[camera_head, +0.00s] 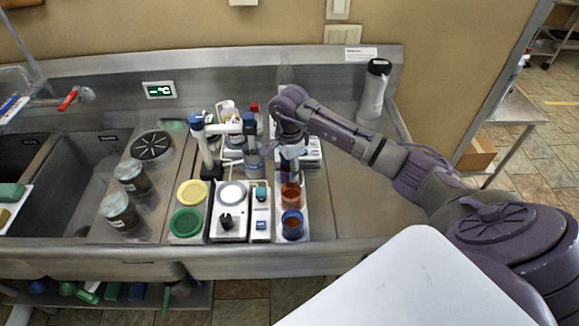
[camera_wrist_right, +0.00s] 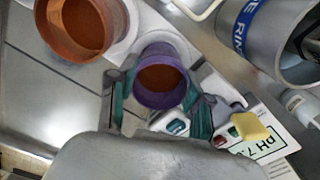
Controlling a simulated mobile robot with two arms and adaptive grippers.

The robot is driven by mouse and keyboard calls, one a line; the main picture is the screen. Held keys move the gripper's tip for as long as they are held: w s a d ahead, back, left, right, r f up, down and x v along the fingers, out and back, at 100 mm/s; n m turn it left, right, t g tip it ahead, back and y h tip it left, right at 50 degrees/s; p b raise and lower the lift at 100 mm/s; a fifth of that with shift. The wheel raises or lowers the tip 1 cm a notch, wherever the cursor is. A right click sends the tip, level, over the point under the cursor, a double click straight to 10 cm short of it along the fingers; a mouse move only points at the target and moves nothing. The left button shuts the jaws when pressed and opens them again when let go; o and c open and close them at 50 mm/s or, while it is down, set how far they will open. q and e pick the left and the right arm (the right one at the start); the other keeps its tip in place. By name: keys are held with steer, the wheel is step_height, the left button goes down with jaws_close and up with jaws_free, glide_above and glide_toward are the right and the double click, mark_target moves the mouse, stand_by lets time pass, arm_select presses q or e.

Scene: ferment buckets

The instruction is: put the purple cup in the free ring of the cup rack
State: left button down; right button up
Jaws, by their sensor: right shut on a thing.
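The purple cup (camera_wrist_right: 162,97) is upright between the two fingers of my right gripper (camera_head: 290,166) in the wrist view, with brown contents inside. The fingers press on it from both sides, so the gripper is shut on it. In the head view the gripper hides most of the cup. The cup rack (camera_head: 306,236) is a white strip holding an orange cup (camera_head: 290,198) and, nearest the front, a blue cup (camera_head: 293,232). The purple cup is at the rack's far end, behind the orange cup. I cannot tell whether it sits in a ring. My left gripper is not in view.
Left of the rack stand a slim white device (camera_head: 261,222), a white unit with a black knob (camera_head: 226,221), and yellow (camera_head: 192,193) and green (camera_head: 187,221) lids. A white cylinder (camera_head: 374,90) stands at the back right. The steel counter right of the rack is clear.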

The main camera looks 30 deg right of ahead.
steer(key=o, duration=1.2)
steer(key=shift+r, duration=0.1)
step_height(320, 180, up, 12)
steer(key=b, duration=0.3)
